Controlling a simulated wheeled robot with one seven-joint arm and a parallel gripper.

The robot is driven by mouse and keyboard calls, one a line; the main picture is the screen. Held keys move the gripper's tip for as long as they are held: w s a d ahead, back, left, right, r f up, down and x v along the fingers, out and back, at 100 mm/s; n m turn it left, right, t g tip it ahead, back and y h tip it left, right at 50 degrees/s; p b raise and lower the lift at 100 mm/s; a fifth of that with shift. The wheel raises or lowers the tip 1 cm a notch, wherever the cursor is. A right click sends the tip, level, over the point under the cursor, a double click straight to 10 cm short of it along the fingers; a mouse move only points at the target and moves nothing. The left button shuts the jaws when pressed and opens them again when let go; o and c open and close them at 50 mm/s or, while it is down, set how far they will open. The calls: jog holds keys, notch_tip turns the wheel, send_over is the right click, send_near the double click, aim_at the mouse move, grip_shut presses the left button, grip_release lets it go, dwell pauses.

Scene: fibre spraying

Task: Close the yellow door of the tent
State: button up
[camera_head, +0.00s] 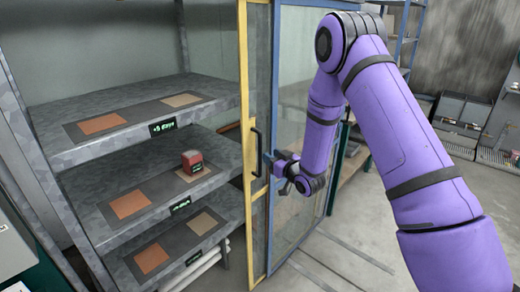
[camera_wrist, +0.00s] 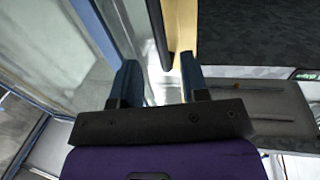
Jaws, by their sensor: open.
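The yellow door (camera_head: 247,100) of the tent shows in the head view as a narrow, steeply angled yellow frame with a clear pane, in front of the shelves' right side. A black vertical handle (camera_head: 257,152) is on it. My gripper (camera_head: 276,168) is just right of the handle, beside the blue-framed panel. In the wrist view my gripper (camera_wrist: 159,62) is open, with two dark blue fingers. A dark bar, seemingly the handle (camera_wrist: 157,35), shows between the fingertips, beside the yellow frame (camera_wrist: 183,28). I cannot tell if they touch.
A blue-framed clear panel (camera_head: 305,85) stands right of the yellow door. Left are grey shelves (camera_head: 75,145) with dark mats, orange and tan squares; a small red box (camera_head: 192,161) sits on the middle one. Grey floor (camera_head: 350,245) is open at the lower right.

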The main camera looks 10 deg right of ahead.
aim_at(261, 149)
jog(key=x, duration=0.7)
jog(key=shift+w+a, duration=0.15)
jog(key=shift+w, duration=0.2)
grip_shut()
